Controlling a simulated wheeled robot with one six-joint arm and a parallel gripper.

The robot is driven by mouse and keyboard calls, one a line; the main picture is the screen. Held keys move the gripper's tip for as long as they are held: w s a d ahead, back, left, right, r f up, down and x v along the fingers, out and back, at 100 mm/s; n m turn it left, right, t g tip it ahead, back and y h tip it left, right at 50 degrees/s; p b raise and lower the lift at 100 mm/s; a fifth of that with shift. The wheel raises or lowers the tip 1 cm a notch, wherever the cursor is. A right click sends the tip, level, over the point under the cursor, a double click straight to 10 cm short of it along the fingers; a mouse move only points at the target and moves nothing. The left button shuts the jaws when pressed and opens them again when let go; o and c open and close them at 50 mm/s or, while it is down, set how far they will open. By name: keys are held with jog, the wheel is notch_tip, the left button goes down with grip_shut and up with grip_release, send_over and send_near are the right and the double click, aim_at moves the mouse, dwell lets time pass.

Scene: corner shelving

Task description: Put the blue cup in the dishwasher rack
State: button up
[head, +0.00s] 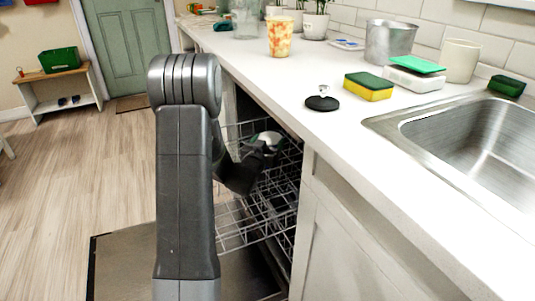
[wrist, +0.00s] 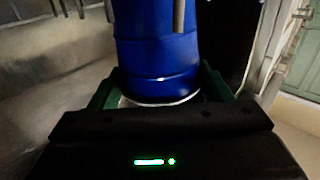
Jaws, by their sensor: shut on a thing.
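The blue cup (wrist: 158,55) fills the upper middle of the wrist view, with a pale rim at its near end. My gripper (wrist: 160,82) is shut on it, with a green finger on each side. In the head view my gripper (head: 262,147) is at the open dishwasher, among the wires of the dishwasher rack (head: 240,222). The blue cup cannot be made out there, hidden by my gripper and arm. I cannot tell whether the cup touches the rack.
The dishwasher door (head: 125,265) is folded down over the wooden floor. The white counter (head: 330,140) overhangs the rack on the right. It holds a yellow-green sponge (head: 368,86), a black disc (head: 322,103) and a patterned cup (head: 281,37). A sink (head: 470,140) is at right.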

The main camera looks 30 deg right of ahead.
jog(key=shift+f+b, duration=0.4)
jog(key=shift+f, duration=1)
jog(key=shift+f, duration=0.25)
jog(key=o, duration=1.4)
jog(key=shift+c, duration=0.2)
jog(key=shift+r, duration=0.1)
jog(key=shift+r, duration=0.15)
jog(key=shift+s+a, duration=0.15)
jog(key=shift+a, duration=0.1)
jog(key=p+v, duration=0.1)
jog(key=v, duration=0.6)
